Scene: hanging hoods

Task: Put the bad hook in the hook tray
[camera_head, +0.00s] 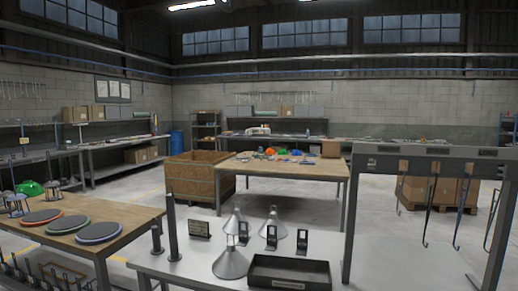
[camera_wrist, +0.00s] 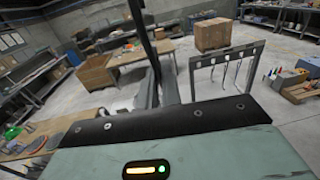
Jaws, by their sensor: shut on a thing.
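In the wrist view, my gripper (camera_wrist: 160,76) has its two grey fingers close together on a dark, thin, rod-like piece (camera_wrist: 146,35). This piece runs up out of the picture; it looks like a hook, but its curved end is not visible. My gripper is not visible in the head view. A black tray (camera_head: 262,280) with a label on its front stands at the front of the grey table; I take it for the hook tray. A dark rack (camera_head: 430,152) stands at right with several hooks hanging from it, among them a black one (camera_head: 430,208) and a bluish one (camera_head: 461,212).
Grey cone hoods (camera_head: 230,263) and small black stands (camera_head: 302,240) are beside the tray. Dark posts (camera_head: 172,230) rise at the table's left. A wooden table (camera_head: 95,236) with round discs is at left. A wooden crate (camera_head: 193,184) and another workbench (camera_head: 310,171) stand behind.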

